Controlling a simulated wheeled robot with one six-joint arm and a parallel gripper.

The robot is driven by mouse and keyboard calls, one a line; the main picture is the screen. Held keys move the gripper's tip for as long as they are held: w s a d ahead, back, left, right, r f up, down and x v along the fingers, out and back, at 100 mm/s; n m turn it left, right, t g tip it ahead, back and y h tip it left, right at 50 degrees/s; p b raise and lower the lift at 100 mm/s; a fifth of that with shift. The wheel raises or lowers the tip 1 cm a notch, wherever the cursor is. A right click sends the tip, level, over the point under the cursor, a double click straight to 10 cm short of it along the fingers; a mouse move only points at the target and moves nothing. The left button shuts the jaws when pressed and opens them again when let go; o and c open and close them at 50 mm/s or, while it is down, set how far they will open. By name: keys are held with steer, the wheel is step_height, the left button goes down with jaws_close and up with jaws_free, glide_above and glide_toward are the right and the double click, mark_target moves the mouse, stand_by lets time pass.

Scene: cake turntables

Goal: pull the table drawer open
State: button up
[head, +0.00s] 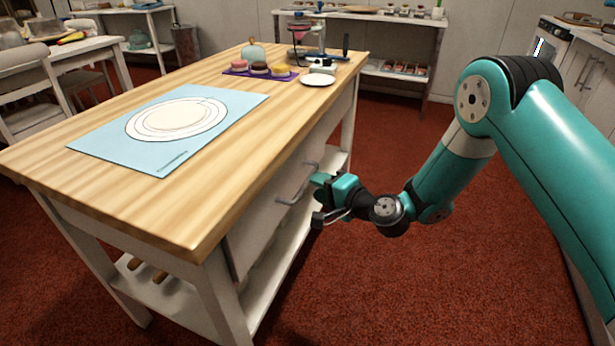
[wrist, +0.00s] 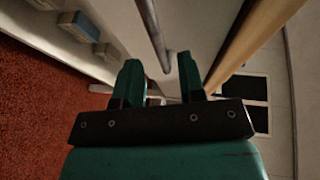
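The wooden-topped table (head: 225,135) has a pale drawer front (head: 262,212) in its long right side, which looks about flush with the frame. A grey bar handle (head: 297,186) stands out from the drawer front. My gripper (head: 318,197) is just to the right of the handle, at about its height. In the wrist view, the two teal fingers of my gripper (wrist: 161,72) are apart with nothing held between them. The handle (wrist: 153,28) runs just ahead of the fingertips, roughly in line with the gap. I cannot tell whether they touch it.
On the tabletop lie a blue mat (head: 95,140) with a white round board (head: 178,118), a purple tray of cakes (head: 262,72) and a white plate (head: 317,80). A lower shelf (head: 285,250) runs under the drawer. Red carpet (head: 400,290) beside the table is clear.

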steer(key=shift+x, duration=2.3)
steer(key=shift+c, duration=0.2)
jaws_close()
